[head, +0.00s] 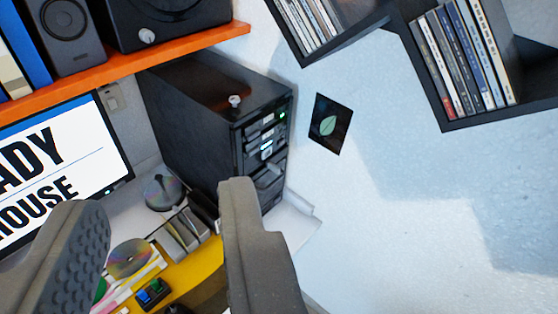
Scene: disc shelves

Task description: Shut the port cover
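A black computer tower (190,115) stands at the back of the desk, with its front turned to the right. Its front has several drive slots and panels, and a small green light (282,114) near the top. A dark flap-like panel (268,176) sticks out low on the front, but I cannot tell whether it is the port cover. My gripper (163,198) is open, its two grey fingers wide apart with nothing held between them. The right finger shows in front of the tower's lower front and hides part of it.
An orange shelf (150,62) with speakers hangs above the tower. A monitor (62,165) stands at left. Discs (163,192) and a yellow surface (200,270) lie below. Dark wall boxes (500,118) hold disc cases at upper right. A leaf card (327,125) is on the otherwise bare wall.

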